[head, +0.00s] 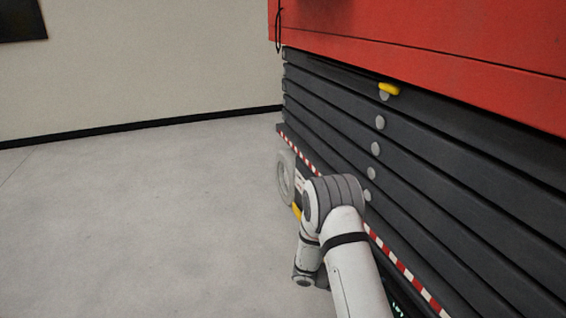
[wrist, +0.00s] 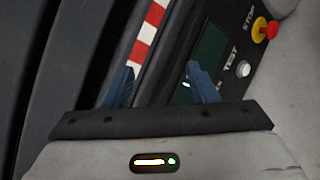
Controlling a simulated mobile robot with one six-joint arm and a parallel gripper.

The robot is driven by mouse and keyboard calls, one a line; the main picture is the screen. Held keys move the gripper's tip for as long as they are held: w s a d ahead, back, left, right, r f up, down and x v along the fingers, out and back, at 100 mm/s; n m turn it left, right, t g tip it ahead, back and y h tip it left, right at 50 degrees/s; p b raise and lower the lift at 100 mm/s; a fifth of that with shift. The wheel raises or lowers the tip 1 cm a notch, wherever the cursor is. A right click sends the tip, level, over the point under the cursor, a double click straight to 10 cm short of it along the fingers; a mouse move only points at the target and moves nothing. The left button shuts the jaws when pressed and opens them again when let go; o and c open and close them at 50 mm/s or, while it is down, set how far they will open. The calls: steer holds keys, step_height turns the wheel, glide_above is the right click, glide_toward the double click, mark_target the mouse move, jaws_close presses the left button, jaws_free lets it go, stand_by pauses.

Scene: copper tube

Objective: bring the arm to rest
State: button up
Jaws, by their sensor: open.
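My gripper shows in the wrist view (wrist: 157,84) with its two blue fingers apart and nothing between them. Behind the fingers is a dark panel (wrist: 212,48) marked TEST and STOP, and a red-and-white striped strip (wrist: 147,35). I cannot tell how far the fingers are from the panel. In the head view my white and grey arm is folded low, in front of the dark ribbed side of a red machine (head: 440,40). My gripper is hidden in the head view.
The panel has a red knob on a yellow base (wrist: 265,30) and a pale round button (wrist: 243,69). Dark ribbed sides (head: 440,150) rise close on the right, with a yellow piece (head: 389,89) near their top. Grey floor (head: 140,220) lies clear at left.

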steer(key=s+a+r+m+t+y+p, duration=0.1)
steer(key=s+r+y+p, duration=0.4)
steer(key=r, duration=1.1)
steer(key=s+a+r+m+t+y+p, duration=0.2)
steer(key=s+a+r+p, duration=0.4)
steer(key=r, duration=1.1)
steer(key=s+a+r+m+t+y+p, duration=0.1)
steer(key=s+a+r+m+y+p, duration=0.2)
steer(key=r, duration=1.4)
steer(key=s+a+y+p, duration=0.1)
steer(key=s+y+p, duration=0.3)
steer(key=s+p, duration=0.3)
steer(key=shift+s+t+y+p, duration=0.3)
steer(key=shift+p, duration=0.45)
